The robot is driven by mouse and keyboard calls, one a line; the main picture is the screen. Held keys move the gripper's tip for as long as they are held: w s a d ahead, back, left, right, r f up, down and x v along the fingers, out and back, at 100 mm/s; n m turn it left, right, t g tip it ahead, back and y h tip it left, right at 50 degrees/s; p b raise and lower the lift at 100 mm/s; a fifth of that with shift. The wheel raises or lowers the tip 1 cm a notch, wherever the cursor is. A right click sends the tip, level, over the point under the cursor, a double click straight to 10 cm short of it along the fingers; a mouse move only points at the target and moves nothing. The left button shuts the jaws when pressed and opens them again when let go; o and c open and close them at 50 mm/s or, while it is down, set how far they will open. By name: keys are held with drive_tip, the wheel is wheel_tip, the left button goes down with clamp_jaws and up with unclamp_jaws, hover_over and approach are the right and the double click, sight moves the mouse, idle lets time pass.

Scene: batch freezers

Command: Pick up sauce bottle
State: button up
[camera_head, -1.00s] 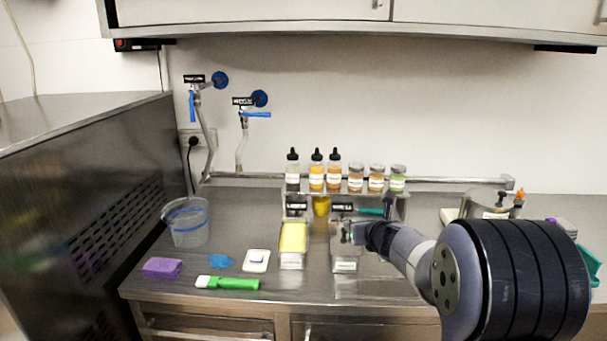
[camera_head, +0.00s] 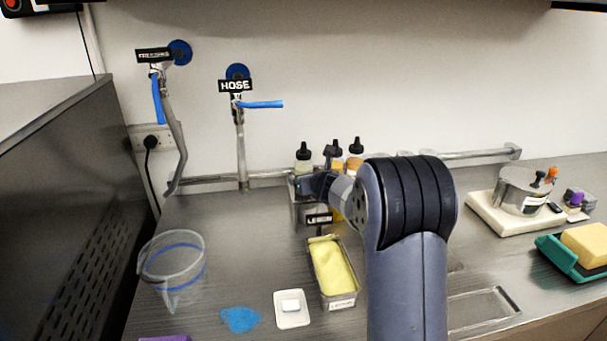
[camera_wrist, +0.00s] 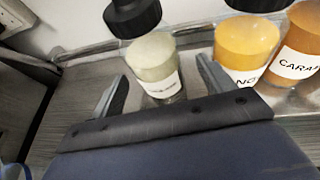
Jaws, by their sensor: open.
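In the head view, my arm hides part of the shelf and bottles.
A yellow tub (camera_head: 333,268) sits in front of the shelf, beside a small white dish (camera_head: 292,311) and a blue cloth (camera_head: 240,319). A clear jug (camera_head: 172,272) stands at left. A round pot (camera_head: 522,190) and a teal tray (camera_head: 560,258) are at right.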

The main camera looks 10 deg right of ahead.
drive_tip(key=shift+p+x, duration=0.45)
drive_tip(key=shift+x, duration=1.35)
drive_tip(key=shift+a, duration=0.15)
drive_tip(key=c, duration=1.1)
